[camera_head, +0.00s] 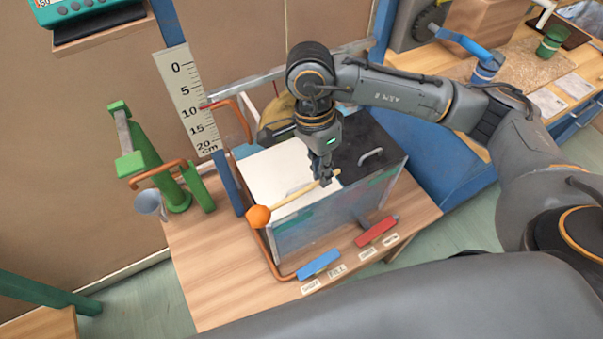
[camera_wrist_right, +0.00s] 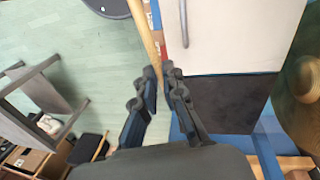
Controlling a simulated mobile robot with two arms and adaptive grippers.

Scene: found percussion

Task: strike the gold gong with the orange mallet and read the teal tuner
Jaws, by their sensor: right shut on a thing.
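The orange mallet has a round orange head (camera_head: 258,216) and a pale wooden handle (camera_head: 295,199). My right gripper (camera_head: 324,181) is shut on the handle near its end, above a box, with the head out to the left. In the right wrist view the handle (camera_wrist_right: 147,40) runs up from between the fingers (camera_wrist_right: 161,88). The gold gong (camera_head: 279,114) hangs behind my right wrist, mostly hidden; its round face shows at the right of the wrist view (camera_wrist_right: 301,85). The teal tuner (camera_head: 75,8) is on a shelf at upper left, cut by the frame. My left gripper is out of view.
A box with a white lid (camera_head: 268,172) and a black lid (camera_head: 375,137) stands under my right gripper. Blue (camera_head: 318,264) and red (camera_head: 376,231) levers sit in front. A ruler (camera_head: 188,105), a copper pipe (camera_head: 242,118) and a green stand (camera_head: 150,160) are at left.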

